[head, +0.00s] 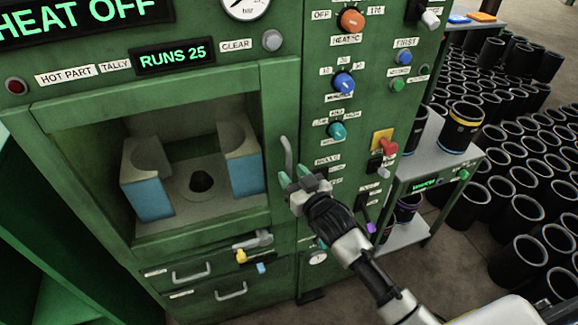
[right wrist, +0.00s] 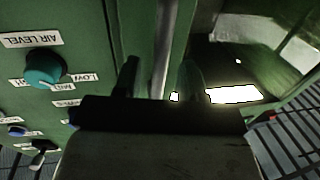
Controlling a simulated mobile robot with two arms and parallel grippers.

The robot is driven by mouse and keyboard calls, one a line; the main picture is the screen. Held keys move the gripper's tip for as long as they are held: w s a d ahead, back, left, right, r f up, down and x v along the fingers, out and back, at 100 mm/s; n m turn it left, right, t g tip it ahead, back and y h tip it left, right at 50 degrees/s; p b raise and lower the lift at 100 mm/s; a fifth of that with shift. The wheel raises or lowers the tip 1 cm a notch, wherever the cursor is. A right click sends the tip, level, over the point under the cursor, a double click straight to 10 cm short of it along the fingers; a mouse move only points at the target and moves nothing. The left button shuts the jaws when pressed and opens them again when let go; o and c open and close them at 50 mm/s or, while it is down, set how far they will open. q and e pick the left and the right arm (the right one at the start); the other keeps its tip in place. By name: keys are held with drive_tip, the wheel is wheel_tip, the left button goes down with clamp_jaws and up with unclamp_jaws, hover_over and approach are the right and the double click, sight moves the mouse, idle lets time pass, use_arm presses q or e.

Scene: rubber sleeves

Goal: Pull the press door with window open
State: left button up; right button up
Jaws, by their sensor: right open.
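The green press door (head: 196,90) has a large window and looks shut in the head view. Through the window show two pale, blue-sided blocks (head: 240,165) and a dark round hole between them. The door's grey upright handle (head: 287,155) is on its right side. My right gripper (head: 292,178) is open at the handle's lower end. In the right wrist view a pale upright bar, which looks like the handle (right wrist: 164,45), runs between the fingers of my right gripper (right wrist: 160,68). Contact cannot be told. My left gripper is not in view.
Drawers with handles (head: 191,275) lie below the door. A grey side table (head: 425,168) holds a black sleeve (head: 461,128). Many sleeves stand on the floor at right.

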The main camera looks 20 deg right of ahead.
drive_tip(key=shift+x, duration=1.1)
drive_tip(key=shift+c, duration=0.4)
clamp_jaws()
